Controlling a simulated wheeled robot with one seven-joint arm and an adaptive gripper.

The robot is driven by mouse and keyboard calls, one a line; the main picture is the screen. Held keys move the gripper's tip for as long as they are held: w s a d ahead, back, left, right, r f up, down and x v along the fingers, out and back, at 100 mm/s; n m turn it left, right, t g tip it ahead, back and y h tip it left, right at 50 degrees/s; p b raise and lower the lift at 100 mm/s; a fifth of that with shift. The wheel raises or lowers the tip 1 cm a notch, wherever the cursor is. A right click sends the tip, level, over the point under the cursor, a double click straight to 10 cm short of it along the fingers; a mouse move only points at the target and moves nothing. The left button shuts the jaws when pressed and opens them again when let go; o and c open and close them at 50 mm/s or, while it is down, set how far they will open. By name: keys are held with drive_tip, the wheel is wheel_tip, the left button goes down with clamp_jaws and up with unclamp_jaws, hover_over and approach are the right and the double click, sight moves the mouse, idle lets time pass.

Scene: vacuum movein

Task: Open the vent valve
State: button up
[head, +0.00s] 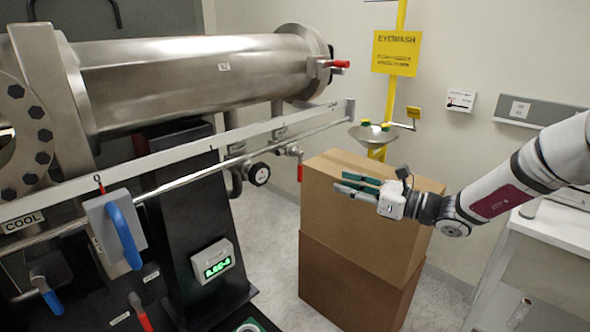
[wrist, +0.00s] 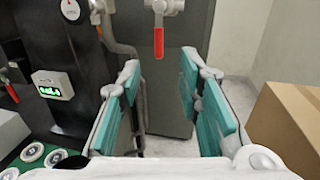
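A valve with a red lever (head: 300,172) sits on the pipe next to the pressure gauge. In the wrist view a red lever (wrist: 158,43) hangs straight down from a pale valve body, ahead of my gripper and between the finger directions. Another red handle (head: 337,64) sticks out from the end of the steel chamber. I cannot read a label that says which one is the vent valve. My gripper (head: 354,187) is in front of the cardboard boxes, to the right of the gauge-side valve and apart from it. Its teal-padded fingers (wrist: 160,105) are open with nothing between them.
Stacked cardboard boxes (head: 350,235) stand close beside my gripper. The steel chamber (head: 200,80), a long rail and a pressure gauge (head: 259,174) fill the left. A blue handle (head: 124,236) and a green readout (head: 214,262) are nearer. An eyewash basin (head: 373,134) stands behind.

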sight(300, 172)
drive_tip(key=p+x, duration=0.1)
drive_tip(key=x, duration=1.2)
drive_tip(key=shift+a, duration=0.3)
clamp_jaws()
